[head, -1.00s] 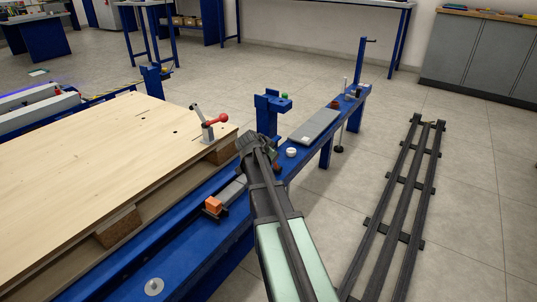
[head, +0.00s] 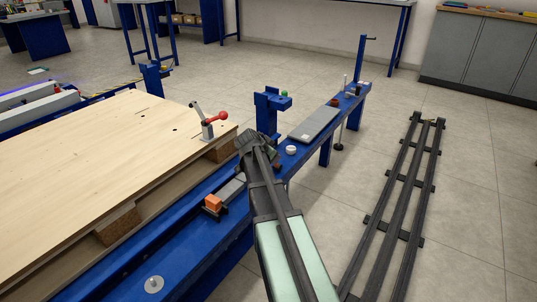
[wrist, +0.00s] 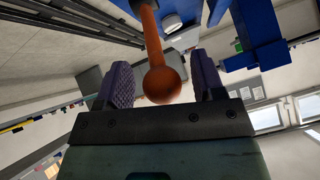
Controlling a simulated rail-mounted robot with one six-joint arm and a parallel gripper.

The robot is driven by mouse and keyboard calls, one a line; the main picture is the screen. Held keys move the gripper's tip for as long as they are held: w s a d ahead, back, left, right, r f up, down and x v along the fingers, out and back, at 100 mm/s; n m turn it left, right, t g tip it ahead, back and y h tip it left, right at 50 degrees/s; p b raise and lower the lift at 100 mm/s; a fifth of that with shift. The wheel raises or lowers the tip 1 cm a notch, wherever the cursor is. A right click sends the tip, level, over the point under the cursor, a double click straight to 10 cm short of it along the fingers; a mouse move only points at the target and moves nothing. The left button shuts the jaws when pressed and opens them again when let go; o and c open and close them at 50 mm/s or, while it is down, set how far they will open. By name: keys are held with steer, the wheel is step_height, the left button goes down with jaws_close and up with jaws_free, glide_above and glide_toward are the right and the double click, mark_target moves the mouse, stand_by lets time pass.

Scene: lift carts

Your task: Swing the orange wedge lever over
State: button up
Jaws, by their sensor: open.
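The orange lever (wrist: 151,25) shows in the wrist view as a rod coming down from the top, ending in a round orange knob (wrist: 163,84). My gripper (wrist: 163,72) is open, with one dark ridged finger on each side of the knob. A gap shows between the knob and each finger. In the head view my arm covers the lever, and my gripper's fingers cannot be made out there. The wedge that the lever works cannot be made out.
A wooden board (head: 90,160) carries a red-knobbed clamp (head: 208,122) at left. The blue beam (head: 150,262) holds an orange block (head: 213,203), a grey plate (head: 314,124) and a white round piece (head: 290,150). A blue post (head: 267,112) stands nearby. Dark floor rails (head: 400,200) run at right.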

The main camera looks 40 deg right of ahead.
steer(key=p+v, duration=0.7)
steer(key=v, duration=0.3)
steer(key=shift+s+a+r, duration=0.15)
steer(key=shift+a+r, duration=0.05)
steer(key=shift+r, duration=0.1)
